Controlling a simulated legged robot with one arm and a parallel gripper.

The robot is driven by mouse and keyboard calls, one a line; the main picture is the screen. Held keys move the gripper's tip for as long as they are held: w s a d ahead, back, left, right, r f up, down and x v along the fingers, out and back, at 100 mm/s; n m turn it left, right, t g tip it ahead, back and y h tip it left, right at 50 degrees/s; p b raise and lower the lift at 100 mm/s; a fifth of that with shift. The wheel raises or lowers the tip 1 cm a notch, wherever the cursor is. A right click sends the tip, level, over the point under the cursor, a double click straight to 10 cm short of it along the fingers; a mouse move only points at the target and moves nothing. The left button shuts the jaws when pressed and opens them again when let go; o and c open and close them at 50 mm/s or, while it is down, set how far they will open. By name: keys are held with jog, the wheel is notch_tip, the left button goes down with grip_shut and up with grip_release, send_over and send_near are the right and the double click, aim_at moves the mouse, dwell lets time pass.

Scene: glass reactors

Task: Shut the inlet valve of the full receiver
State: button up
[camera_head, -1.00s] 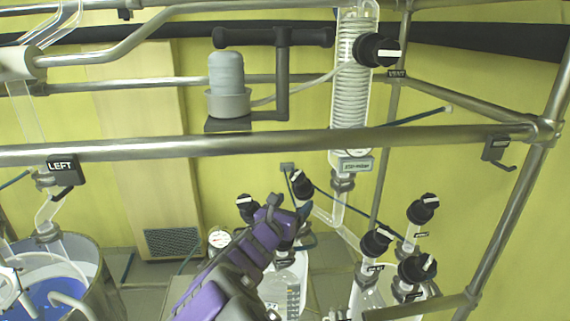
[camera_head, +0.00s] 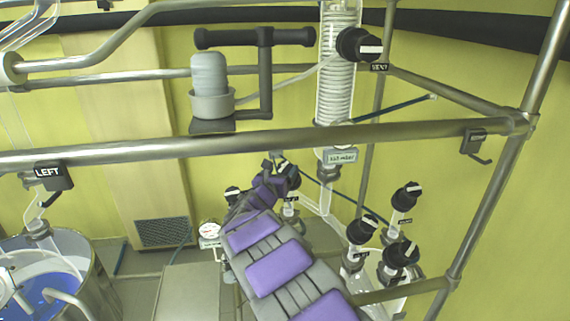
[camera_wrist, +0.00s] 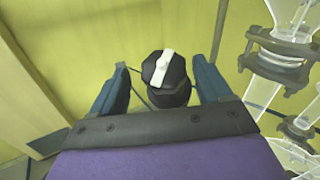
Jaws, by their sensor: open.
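My gripper (camera_head: 276,166) is reached out at a black round valve knob with a white bar (camera_head: 289,174), just behind the crossbar's lower side. In the wrist view the same kind of knob (camera_wrist: 165,76) sits between the two blue fingers of my open gripper (camera_wrist: 158,64), with a gap on both sides. I cannot tell from here which receiver this knob belongs to. The receiver vessel below is hidden behind my arm in the head view.
A metal crossbar (camera_head: 250,142) runs above my arm. A glass condenser (camera_head: 338,75) rises behind the bar. Glass fittings (camera_wrist: 283,55) are close on the right in the wrist view.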

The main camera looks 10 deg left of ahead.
aim_at(286, 165)
jog(key=shift+p+x, duration=0.35)
jog(key=shift+x, duration=1.7)
jog(key=shift+d, duration=0.15)
jog(key=shift+c, duration=0.3)
jog(key=shift+s, duration=0.1)
jog(key=c, duration=0.9)
jog(key=shift+d+r, duration=0.1)
